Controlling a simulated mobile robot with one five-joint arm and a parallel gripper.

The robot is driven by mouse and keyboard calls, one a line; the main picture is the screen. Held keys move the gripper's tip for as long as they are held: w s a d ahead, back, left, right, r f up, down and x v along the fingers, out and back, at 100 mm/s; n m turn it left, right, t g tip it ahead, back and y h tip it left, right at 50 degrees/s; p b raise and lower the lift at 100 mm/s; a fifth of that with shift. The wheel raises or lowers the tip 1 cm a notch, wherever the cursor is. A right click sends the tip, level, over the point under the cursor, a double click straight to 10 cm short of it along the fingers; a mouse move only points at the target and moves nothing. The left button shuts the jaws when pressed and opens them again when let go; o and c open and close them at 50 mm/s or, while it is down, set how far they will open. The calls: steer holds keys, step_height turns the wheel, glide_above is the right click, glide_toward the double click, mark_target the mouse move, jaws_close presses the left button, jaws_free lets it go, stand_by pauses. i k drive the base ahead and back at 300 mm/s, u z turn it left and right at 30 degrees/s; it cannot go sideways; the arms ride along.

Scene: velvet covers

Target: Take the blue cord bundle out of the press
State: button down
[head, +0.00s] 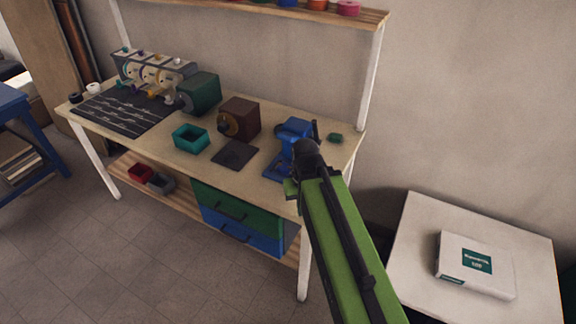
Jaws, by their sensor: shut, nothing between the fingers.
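A blue press (293,130) stands near the right end of the wooden workbench (235,183). My green arm reaches up from the bottom right, and its dark end, my gripper (304,153), is in front of the press and covers part of it. The gripper is shut and empty; its fingertips are hard to make out. I cannot make out the blue cord bundle; it may be hidden behind my gripper or blend with the blue press. Whether the gripper touches the press cannot be told.
On the bench are a small green item (335,138), a brown box-shaped machine (239,118), a teal tray (191,138), a dark square pad (235,154) and a green machine (199,93). A white table (420,235) with a white box (474,264) stands at right.

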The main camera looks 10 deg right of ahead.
mark_target(282, 167)
steer(key=z, duration=2.25)
steer(key=k, duration=1.85)
steer(key=u, duration=2.55)
steer(key=i, duration=1)
steer(key=u, duration=0.15)
